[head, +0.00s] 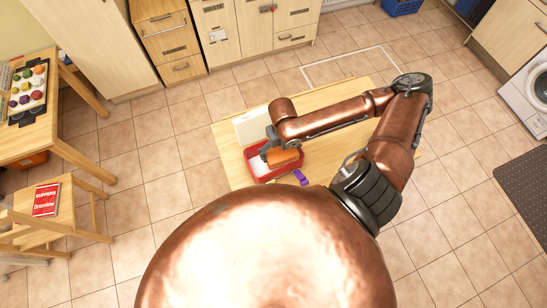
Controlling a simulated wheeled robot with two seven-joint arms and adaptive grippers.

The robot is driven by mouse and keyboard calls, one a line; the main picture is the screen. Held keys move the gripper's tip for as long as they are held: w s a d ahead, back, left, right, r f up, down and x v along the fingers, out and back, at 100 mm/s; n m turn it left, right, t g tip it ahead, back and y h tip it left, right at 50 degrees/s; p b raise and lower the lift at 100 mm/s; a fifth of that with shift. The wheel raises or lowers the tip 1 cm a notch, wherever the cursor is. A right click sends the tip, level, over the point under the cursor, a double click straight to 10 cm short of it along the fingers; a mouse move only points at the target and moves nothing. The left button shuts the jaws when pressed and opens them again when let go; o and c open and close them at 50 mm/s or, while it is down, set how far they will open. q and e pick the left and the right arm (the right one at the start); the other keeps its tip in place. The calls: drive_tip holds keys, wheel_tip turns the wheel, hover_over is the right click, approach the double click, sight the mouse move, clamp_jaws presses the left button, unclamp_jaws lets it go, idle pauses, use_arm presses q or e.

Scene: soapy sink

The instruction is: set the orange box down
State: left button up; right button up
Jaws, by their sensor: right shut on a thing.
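The orange box (285,158) is over or in the right part of a red tray (253,175) on the light wooden table. My right gripper (271,147) reaches down onto the orange box from above and is shut on it. The fingertips are small and partly hidden by my arm, and I cannot tell whether the box touches the tray's bottom. My left gripper is out of view.
A whitish box-like thing (250,126) is behind the tray on the table (228,150). A purple thing (300,177) lies at the tray's front right. A chair with a red book (46,199) stands left, and the tiled floor between is clear.

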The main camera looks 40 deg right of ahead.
sight(274, 152)
drive_tip(key=w+f, duration=0.1)
drive_tip(key=w+a+f, duration=0.1)
drive_tip(key=f, duration=0.1)
drive_tip(key=shift+w, duration=0.4)
drive_tip(key=shift+c, duration=0.7)
drive_tip(key=shift+w+f+p, duration=0.15)
drive_tip(key=shift+f+p, duration=0.3)
drive_tip(key=shift+f, duration=1.3)
drive_tip(key=shift+f, duration=0.6)
drive_tip(key=o, duration=1.5)
drive_tip(key=shift+c, duration=0.2)
wheel_tip(274, 152, up, 13)
drive_tip(key=shift+r+b, duration=0.1)
drive_tip(key=shift+b, duration=0.3)
